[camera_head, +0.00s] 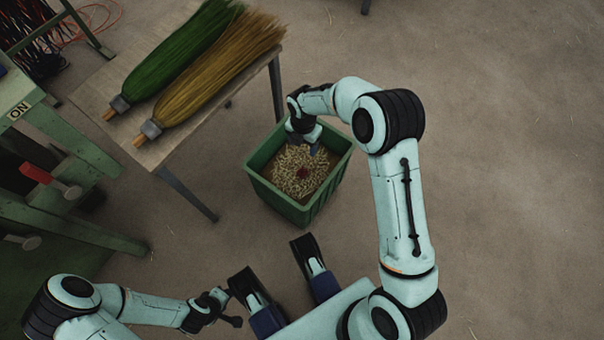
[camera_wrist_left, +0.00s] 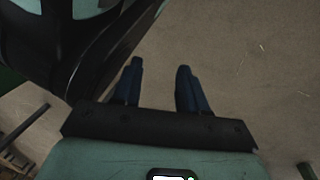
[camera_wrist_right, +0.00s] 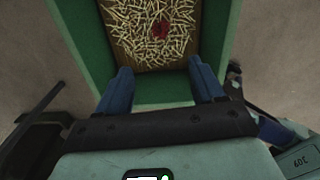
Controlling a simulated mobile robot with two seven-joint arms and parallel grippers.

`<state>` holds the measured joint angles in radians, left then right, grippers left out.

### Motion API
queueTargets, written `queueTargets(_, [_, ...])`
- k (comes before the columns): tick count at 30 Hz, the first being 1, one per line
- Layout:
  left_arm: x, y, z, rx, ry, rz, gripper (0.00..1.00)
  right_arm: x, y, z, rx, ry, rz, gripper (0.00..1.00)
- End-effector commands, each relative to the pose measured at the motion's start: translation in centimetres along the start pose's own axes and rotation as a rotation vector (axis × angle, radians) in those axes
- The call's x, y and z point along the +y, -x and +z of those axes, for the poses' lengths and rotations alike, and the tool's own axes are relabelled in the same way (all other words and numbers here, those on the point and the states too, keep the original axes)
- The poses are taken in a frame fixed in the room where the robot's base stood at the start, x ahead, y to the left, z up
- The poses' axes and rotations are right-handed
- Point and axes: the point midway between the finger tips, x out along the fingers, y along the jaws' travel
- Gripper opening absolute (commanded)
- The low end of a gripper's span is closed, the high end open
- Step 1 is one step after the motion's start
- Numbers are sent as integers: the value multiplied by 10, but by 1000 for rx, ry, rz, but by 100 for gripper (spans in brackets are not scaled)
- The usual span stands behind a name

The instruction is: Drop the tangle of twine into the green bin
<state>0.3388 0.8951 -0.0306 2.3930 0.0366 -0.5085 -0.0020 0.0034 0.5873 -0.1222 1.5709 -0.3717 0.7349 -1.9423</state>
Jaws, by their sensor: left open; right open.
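The green bin (camera_head: 257,183) stands on the floor in the middle of the head view. The tangle of twine (camera_head: 300,178) is a pale, loose nest with a dark red spot at its middle. It lies inside the bin, and it also shows in the right wrist view (camera_wrist_right: 150,38). My right gripper (camera_head: 306,146) is over the bin's far side, fingers open and empty; its fingers (camera_wrist_right: 160,68) show apart in the right wrist view with the twine beyond them. My left gripper (camera_wrist_left: 160,68) is open and empty over bare floor, low in the head view.
A wooden table (camera_head: 95,88) at upper left bears a green broom (camera_head: 180,52) and a straw-coloured broom (camera_head: 220,75). A green machine with an ON label (camera_head: 19,111) and a red part (camera_head: 37,173) stands at left. The floor on the right is clear.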

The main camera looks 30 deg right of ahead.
Motion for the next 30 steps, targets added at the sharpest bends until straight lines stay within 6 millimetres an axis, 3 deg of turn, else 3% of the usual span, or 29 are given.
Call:
queueTargets(1, [5,7,-5,18,-6,9,43,0,15,1,-3,-1,5,68])
queueTargets(6, [21,23,-23,84,-24,39,43,0,56,0,-2,0,5,68])
queueTargets(12, [36,39,-40,145,-38,66,43,0,92,0,-2,0,4,68])
queueTargets(18, [43,45,-48,175,-45,79,43,0,107,0,0,0,1,68])
queueTargets(30, [43,46,-49,177,-46,80,43,0,108,0,0,0,1,68])
